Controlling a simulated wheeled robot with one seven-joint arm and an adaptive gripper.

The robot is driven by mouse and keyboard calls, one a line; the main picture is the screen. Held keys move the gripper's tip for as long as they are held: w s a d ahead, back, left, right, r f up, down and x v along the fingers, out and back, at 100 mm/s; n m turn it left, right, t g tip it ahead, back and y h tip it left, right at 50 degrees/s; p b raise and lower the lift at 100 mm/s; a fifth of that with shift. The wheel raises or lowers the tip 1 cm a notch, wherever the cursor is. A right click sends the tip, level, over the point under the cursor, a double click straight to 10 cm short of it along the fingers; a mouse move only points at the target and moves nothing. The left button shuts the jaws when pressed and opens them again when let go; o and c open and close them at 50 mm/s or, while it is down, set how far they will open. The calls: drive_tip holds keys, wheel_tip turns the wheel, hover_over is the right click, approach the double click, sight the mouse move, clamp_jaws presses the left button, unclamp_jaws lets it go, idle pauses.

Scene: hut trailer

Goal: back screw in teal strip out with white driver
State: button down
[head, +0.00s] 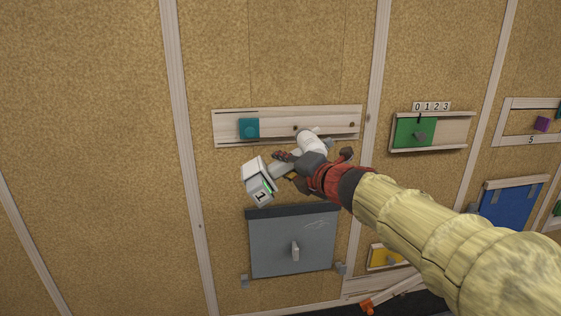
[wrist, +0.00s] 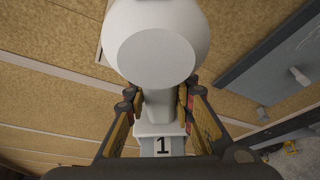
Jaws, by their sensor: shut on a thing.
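The white driver (head: 311,141) is in my gripper (head: 291,166), in front of the wall. Its base, marked "1" (head: 259,181), points down and left. In the wrist view the driver's round white back end (wrist: 157,55) faces the camera, and both fingers of my gripper (wrist: 160,103) close around its narrow grip. A teal piece (head: 249,128) sits at the left part of a pale wooden board on the wall, up and left of the driver. I cannot make out a screw in it. The driver's tip is not clearly visible.
The wooden board (head: 225,127) has dark spots near its middle and right end. A grey panel with a knob (head: 265,251) is below. A green slider (head: 407,133) and a blue panel (head: 513,204) are at right. Bare wall lies left.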

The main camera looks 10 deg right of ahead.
drive_tip(key=s+d, duration=0.1)
drive_tip(key=d, duration=0.1)
drive_tip(key=s+d, duration=0.1)
drive_tip(key=d, duration=0.1)
drive_tip(key=s+d+p, duration=0.1)
drive_tip(key=s+d, duration=0.1)
drive_tip(key=shift+d+r, duration=0.25)
drive_tip(key=shift+w+a, duration=0.1)
idle(0.6)
drive_tip(key=shift+a+r+n+y, duration=0.35)
drive_tip(key=shift+a+n+y, duration=0.05)
drive_tip(key=shift+a, duration=0.05)
wheel_tip(320, 180, down, 42)
drive_tip(key=w+d+m+h+b, duration=0.3)
drive_tip(key=h+b, duration=0.1)
drive_tip(key=b, duration=1.1)
drive_tip(key=s+f+b, duration=0.4)
drive_tip(key=f+b, duration=0.1)
drive_tip(key=f, duration=0.9)
drive_tip(key=s+a+f+m+h+b, duration=0.1)
drive_tip(key=s+f+b, duration=0.3)
drive_tip(key=f, duration=1)
drive_tip(key=s+a+f+t+h+b, duration=0.1)
drive_tip(key=s+f+b, duration=0.3)
drive_tip(key=f, duration=1.1)
drive_tip(key=b, duration=0.3)
drive_tip(key=shift+m, duration=0.4)
